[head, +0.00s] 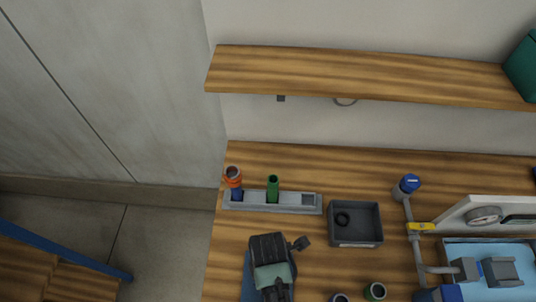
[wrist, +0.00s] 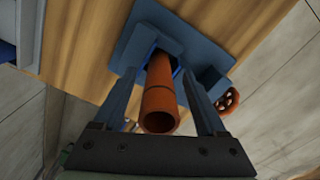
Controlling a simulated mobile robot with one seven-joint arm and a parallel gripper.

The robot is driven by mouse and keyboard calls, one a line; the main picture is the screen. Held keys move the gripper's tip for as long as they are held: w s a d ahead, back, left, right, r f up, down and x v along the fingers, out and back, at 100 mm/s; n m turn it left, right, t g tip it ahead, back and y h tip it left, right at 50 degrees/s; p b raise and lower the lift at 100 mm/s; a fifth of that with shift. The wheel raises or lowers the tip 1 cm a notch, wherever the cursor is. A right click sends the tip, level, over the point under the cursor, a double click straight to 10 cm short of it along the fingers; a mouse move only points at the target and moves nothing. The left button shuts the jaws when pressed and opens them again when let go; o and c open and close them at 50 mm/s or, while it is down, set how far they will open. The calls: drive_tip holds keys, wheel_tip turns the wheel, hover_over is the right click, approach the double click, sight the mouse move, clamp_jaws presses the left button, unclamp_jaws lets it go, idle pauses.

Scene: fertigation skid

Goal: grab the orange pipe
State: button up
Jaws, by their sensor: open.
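The orange pipe (wrist: 161,98) is a hollow tube rising toward the camera in the wrist view. Its lower end sits in a blue holder (wrist: 140,42) on the wooden bench. My gripper (wrist: 160,76) is open, with one finger on each side of the pipe. Small gaps show between the fingers and the pipe, and I cannot tell if either touches it. In the head view my arm hides this pipe; only part of a blue base (head: 249,278) shows beside it.
An orange ring-like part (wrist: 228,102) lies right of the fingers. A grey rack (head: 248,207) holds a green tube (head: 273,188), with an orange part (head: 233,176) behind it. A dark bin (head: 355,240) and grey piping (head: 417,258) stand right. A shelf (head: 350,76) hangs above.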

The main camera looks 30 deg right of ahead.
drive_tip(key=shift+f, duration=0.25)
clamp_jaws()
idle(0.3)
